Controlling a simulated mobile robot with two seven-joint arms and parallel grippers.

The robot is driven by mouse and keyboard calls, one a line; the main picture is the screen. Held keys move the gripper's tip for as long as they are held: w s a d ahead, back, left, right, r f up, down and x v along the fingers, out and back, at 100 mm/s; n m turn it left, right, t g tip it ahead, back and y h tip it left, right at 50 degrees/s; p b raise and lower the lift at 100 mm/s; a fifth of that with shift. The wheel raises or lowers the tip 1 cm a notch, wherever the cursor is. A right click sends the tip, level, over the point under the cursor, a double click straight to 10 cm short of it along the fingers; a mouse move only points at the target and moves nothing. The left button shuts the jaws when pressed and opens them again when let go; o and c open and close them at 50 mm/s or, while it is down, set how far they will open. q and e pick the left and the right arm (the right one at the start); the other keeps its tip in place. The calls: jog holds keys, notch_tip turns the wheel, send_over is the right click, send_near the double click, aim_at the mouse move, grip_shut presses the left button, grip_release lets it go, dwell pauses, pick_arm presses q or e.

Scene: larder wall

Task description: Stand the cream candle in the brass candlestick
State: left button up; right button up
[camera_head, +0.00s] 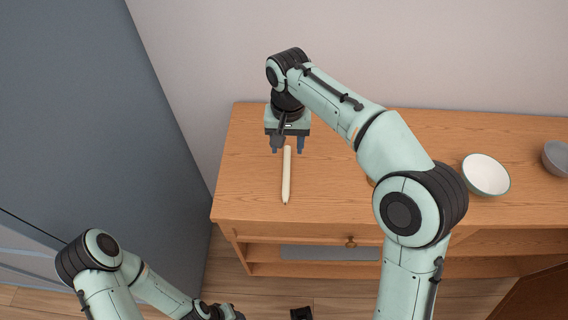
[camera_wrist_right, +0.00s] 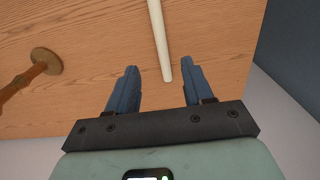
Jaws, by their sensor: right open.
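The cream candle (camera_head: 287,175) lies flat on the wooden top, its narrow wick end toward the front edge. It also shows in the right wrist view (camera_wrist_right: 159,35). My right gripper (camera_head: 287,149) is open and empty at the candle's back end. In the wrist view its fingers (camera_wrist_right: 162,72) are on either side of that end, with gaps. The brown-gold candlestick (camera_wrist_right: 45,62) shows at the left of the wrist view, with a round disc and a stem cut off by the frame. In the head view my right arm hides most of it. My left gripper (camera_head: 225,312) is low at the bottom edge, its jaws unclear.
A white bowl (camera_head: 486,174) and a grey bowl (camera_head: 556,158) stand on the right of the cabinet top (camera_head: 245,185). A tall grey-blue panel (camera_head: 110,120) rises at the left. The wall is close behind. The wood around the candle is clear.

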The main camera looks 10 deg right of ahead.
jog(key=b, duration=0.1)
send_over(286, 172)
jog(key=f, duration=0.6)
jog(key=shift+s+d+f, duration=0.1)
jog(key=shift+s, duration=0.25)
jog(key=shift+w+f+b, duration=0.15)
jog(key=shift+f, duration=1.25)
jog(key=shift+w+f+b, duration=0.15)
jog(key=shift+f, duration=1.2)
pick_arm(q)
jog(key=shift+s+f, duration=0.35)
jog(key=shift+f, duration=0.2)
jog(key=shift+s+f, duration=0.3)
jog(key=shift+f, duration=0.25)
pick_arm(e)
grip_shut()
